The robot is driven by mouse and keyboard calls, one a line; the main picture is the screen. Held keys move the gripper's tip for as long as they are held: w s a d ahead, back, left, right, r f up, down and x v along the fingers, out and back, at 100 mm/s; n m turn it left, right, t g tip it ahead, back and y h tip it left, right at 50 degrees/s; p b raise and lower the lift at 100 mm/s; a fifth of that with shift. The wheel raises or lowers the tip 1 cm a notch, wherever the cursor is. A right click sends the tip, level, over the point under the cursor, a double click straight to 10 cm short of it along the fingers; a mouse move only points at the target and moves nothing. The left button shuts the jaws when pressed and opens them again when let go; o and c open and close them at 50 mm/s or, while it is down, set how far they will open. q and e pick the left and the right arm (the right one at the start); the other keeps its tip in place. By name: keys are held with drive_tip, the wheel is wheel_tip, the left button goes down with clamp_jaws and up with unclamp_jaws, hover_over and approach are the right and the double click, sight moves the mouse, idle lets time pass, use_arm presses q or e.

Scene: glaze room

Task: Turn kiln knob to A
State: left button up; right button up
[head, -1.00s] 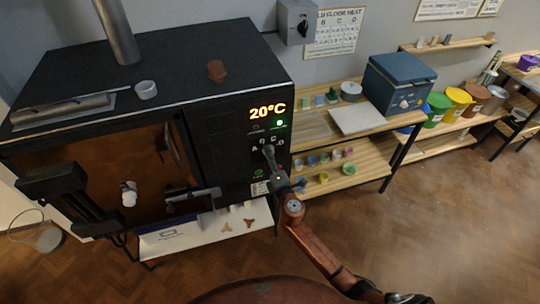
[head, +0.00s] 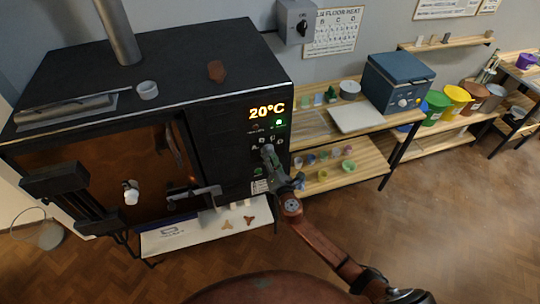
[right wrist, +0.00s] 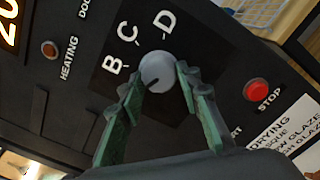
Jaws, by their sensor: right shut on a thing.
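The kiln (head: 225,150) has a black front panel reading 20°C. Its knob (right wrist: 157,72) is a round grey dial with a dark pointer line, set among white letters. B, C and D show clearly in the right wrist view; A is hidden there behind the fingers. My right gripper (right wrist: 157,88) has its green fingers on either side of the knob and is shut on it. In the head view my right gripper (head: 268,151) reaches the panel from below and covers the knob. The line's exact setting is hard to read. My left gripper is not in view.
A red stop button (right wrist: 284,91) sits right of the knob. A door handle (head: 193,193) juts out left of my gripper. A white shelf (head: 205,230) is below the kiln, and a wooden rack (head: 345,176) stands to the right. Open floor lies in front.

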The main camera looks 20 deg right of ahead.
drive_tip(key=shift+w+r, duration=0.15)
drive_tip(key=shift+r, duration=0.15)
drive_tip(key=o, duration=1.1)
drive_tip(key=shift+w+f, duration=0.1)
drive_tip(key=shift+f, duration=0.1)
drive_tip(key=shift+s+f, duration=0.1)
drive_tip(key=shift+s, duration=0.2)
drive_tip(key=s, duration=1.1)
drive_tip(key=shift+s+d, duration=0.25)
